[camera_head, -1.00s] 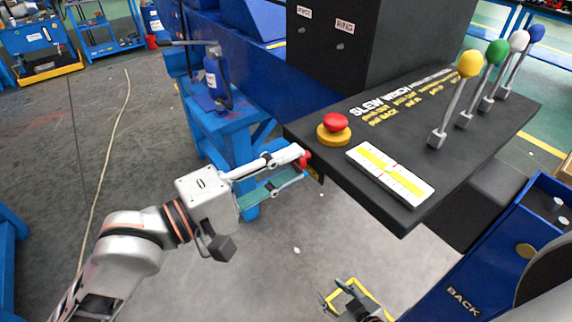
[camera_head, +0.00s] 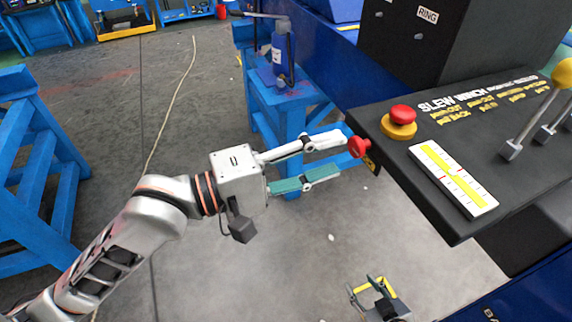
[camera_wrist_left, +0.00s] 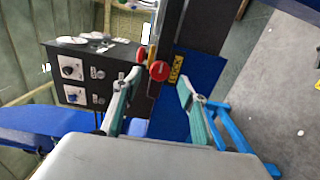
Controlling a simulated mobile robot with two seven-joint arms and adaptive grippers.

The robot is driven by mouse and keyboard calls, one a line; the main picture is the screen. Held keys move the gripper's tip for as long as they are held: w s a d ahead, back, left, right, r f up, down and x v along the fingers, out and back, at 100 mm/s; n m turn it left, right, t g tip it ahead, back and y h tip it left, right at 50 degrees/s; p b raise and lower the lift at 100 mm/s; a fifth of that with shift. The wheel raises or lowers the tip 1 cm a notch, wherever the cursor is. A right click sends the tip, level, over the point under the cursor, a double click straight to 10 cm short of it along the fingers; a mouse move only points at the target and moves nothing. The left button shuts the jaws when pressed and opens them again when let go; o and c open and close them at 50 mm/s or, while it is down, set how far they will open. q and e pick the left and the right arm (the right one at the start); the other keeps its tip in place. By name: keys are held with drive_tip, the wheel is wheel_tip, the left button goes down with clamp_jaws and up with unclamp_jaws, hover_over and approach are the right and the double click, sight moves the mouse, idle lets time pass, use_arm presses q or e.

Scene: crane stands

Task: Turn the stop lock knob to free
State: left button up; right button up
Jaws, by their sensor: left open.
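The stop lock knob (camera_head: 359,147) is a small red round knob on the near side face of the black console, beside a yellow label (camera_head: 371,165). My left gripper (camera_head: 339,154) is open and empty. Its fingers point at the knob, with the upper fingertip close to it; I cannot tell whether they touch. In the left wrist view the red knob (camera_wrist_left: 159,70) shows between the two spread fingers, nearer the left one. My right gripper (camera_head: 371,290) is low in the head view, with its fingers apart and nothing between them.
A red mushroom button (camera_head: 402,115) on a yellow base sits on top of the console (camera_head: 465,140), close above the knob. A yellow and white scale plate (camera_head: 452,180) and several levers are further right. A blue stand (camera_head: 292,105) with a bottle-shaped jack (camera_head: 283,58) stands behind.

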use_arm(q)
drive_tip(key=v, duration=0.8)
drive_tip(key=shift+a, duration=0.2)
drive_tip(key=w+a+f+m+t+y, duration=0.1)
drive_tip(key=w+a+f+t+y, duration=0.3)
drive_tip(key=f, duration=0.6)
drive_tip(key=w+a+f+m+t+y, duration=0.1)
drive_tip(key=w+a+f+t+y, duration=0.2)
drive_tip(key=w+a+f, duration=0.5)
drive_tip(key=s+a+f+m+g+y, duration=0.1)
drive_tip(key=s+a+f+m+y, duration=0.1)
drive_tip(key=s+f, duration=0.3)
drive_tip(key=s+a+f+m+g+y, duration=0.1)
drive_tip(key=s+a+f+m+y, duration=0.1)
drive_tip(key=f, duration=1.1)
drive_tip(key=s+a+f+m+y, duration=0.2)
drive_tip(key=s+a+f+y, duration=0.2)
drive_tip(key=s+a+f, duration=0.2)
wheel_tip(320, 180, down, 4)
drive_tip(key=shift+s+r+g, duration=0.25)
drive_tip(key=shift+s+g, duration=0.15)
drive_tip(key=shift+s, duration=0.85)
drive_tip(key=shift+c, duration=0.4)
